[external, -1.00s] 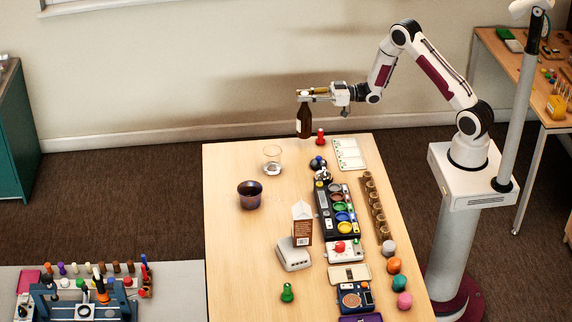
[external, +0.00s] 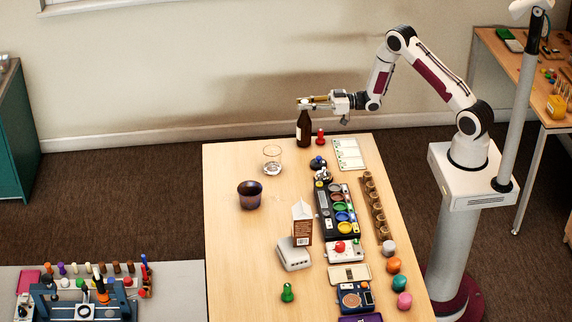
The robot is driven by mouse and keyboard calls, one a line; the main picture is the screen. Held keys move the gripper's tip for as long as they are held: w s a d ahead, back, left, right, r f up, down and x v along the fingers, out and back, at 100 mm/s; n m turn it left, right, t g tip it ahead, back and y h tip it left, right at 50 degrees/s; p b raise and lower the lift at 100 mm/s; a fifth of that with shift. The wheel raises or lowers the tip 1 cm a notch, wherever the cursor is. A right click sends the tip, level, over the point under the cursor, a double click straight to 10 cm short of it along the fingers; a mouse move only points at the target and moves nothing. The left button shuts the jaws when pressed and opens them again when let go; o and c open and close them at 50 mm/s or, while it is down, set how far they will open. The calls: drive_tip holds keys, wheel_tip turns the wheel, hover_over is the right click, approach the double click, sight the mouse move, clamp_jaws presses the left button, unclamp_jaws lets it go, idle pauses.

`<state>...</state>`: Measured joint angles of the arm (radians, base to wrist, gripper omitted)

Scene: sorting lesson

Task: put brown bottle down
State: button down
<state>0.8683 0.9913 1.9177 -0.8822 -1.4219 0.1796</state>
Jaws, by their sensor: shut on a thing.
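The brown bottle (external: 304,130) is upright near the far edge of the wooden table (external: 235,235). My gripper (external: 312,103) is shut on the bottle's neck, reaching in level from the right. The bottle's base is at or very close to the tabletop; I cannot tell for sure whether it touches.
A red pawn-like piece (external: 320,137) stands just right of the bottle. A clear glass (external: 272,160) and a dark cup (external: 250,195) stand nearer on the left. A carton (external: 302,225) and sorting tray (external: 338,210) are farther forward. The table's left side is mostly clear.

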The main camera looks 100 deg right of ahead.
drive_tip(key=shift+f, duration=0.1)
drive_tip(key=c, duration=1.8)
unclamp_jaws()
drive_tip(key=shift+c, duration=0.2)
drive_tip(key=shift+s, duration=0.15)
drive_tip(key=s, duration=1.1)
drive_tip(key=shift+s, duration=0.35)
drive_tip(key=shift+w, duration=0.1)
